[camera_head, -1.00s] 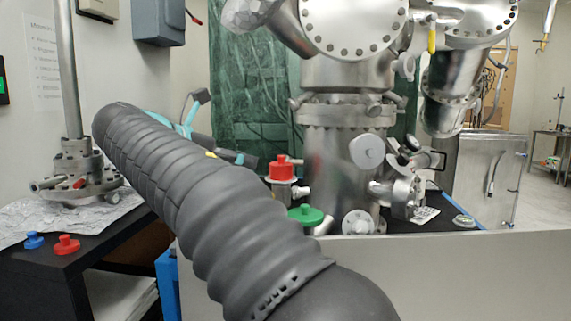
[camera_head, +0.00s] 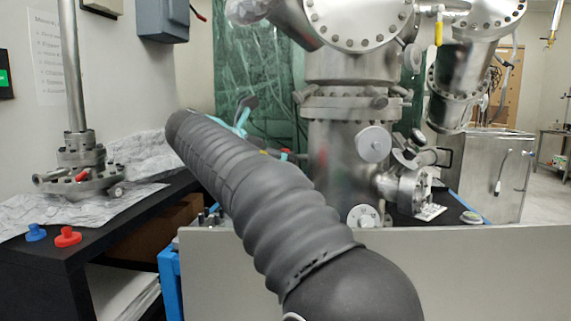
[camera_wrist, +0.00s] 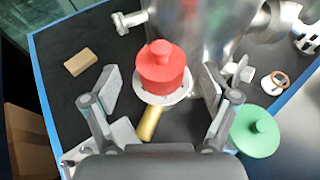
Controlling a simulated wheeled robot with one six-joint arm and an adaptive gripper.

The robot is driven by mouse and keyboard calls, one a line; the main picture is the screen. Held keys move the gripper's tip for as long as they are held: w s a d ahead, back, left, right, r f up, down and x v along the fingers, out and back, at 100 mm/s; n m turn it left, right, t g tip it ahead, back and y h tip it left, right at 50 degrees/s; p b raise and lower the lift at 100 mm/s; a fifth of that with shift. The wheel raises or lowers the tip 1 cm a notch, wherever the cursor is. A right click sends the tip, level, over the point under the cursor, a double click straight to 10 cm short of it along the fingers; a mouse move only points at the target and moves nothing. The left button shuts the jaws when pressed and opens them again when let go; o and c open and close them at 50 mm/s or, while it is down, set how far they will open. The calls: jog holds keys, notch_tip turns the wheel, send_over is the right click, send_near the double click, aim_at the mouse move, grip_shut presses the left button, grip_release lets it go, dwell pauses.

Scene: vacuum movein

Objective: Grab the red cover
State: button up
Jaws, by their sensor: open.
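In the wrist view, the red cover (camera_wrist: 160,68) is a round red cap with a knob. It sits on a pale metal flange by the steel chamber. My gripper (camera_wrist: 162,86) is open, with one finger to the left of the red cover and one to the right. The fingers look apart from it, and how far above or below it they are I cannot tell. In the head view, my arm hides most of this area. Another red cap (camera_head: 68,237) lies on the black table at the left, beside a blue cap (camera_head: 36,232).
A green cap (camera_wrist: 255,131) is at the right finger's outer side. A brass-coloured cylinder (camera_wrist: 150,122) is just below the red cover in the wrist view, and a tan block (camera_wrist: 79,62) lies to the left. The steel chamber (camera_wrist: 205,30) stands close behind.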

jog(key=x, duration=0.3)
jog(key=shift+w+d+r, duration=0.1)
jog(key=shift+w+d, duration=0.05)
jog(key=shift+d, duration=0.05)
jog(key=c, duration=1)
jog(key=shift+c, duration=0.2)
jog(key=shift+r, duration=0.1)
